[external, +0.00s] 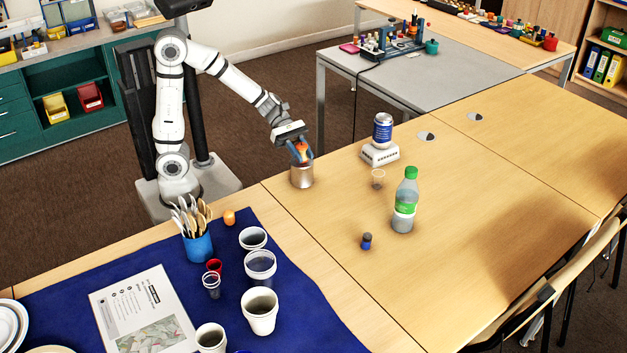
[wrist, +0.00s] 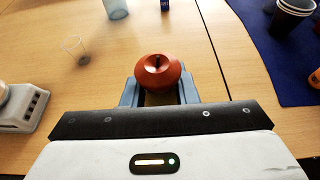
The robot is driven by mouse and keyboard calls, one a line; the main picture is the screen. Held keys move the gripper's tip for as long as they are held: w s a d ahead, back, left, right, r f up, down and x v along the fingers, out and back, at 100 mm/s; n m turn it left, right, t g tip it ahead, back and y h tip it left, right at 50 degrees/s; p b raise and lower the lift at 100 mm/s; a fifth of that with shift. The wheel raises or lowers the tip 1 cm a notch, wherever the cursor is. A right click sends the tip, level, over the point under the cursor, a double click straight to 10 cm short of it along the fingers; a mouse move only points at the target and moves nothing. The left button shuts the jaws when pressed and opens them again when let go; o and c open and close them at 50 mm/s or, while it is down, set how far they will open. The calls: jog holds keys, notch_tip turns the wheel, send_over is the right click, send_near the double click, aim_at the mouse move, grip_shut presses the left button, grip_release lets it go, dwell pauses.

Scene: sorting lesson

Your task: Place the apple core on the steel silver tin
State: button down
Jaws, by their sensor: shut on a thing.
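The apple core (external: 301,148), red-orange, is between the fingers of my gripper (external: 301,156). In the wrist view the core (wrist: 159,71) shows its round red end with a dark stem hollow, and blue-grey fingers (wrist: 160,97) flank it. The steel silver tin (external: 302,176) stands upright on the wooden table, directly below the gripper. The fingertips and core are at the tin's rim in the external view. I cannot tell whether the core touches the tin. The tin is hidden in the wrist view.
A white scale-like block (external: 380,154) with a blue can (external: 382,130) stands behind right of the tin. A clear cup (external: 378,178), a green-capped bottle (external: 405,200) and a small blue item (external: 366,241) are to the right. A blue mat (external: 285,275) with cups lies front left.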

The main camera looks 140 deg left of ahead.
jog(key=shift+f, duration=0.2)
jog(key=c, duration=1.1)
grip_release()
jog(key=shift+r, duration=0.1)
jog(key=shift+c, duration=0.2)
jog(key=shift+r, duration=0.15)
jog(key=shift+s+r, duration=0.2)
jog(key=shift+s, duration=0.1)
jog(key=p+v, duration=0.3)
jog(key=v, duration=0.8)
jog(key=shift+s, duration=0.2)
jog(key=shift+w, duration=0.1)
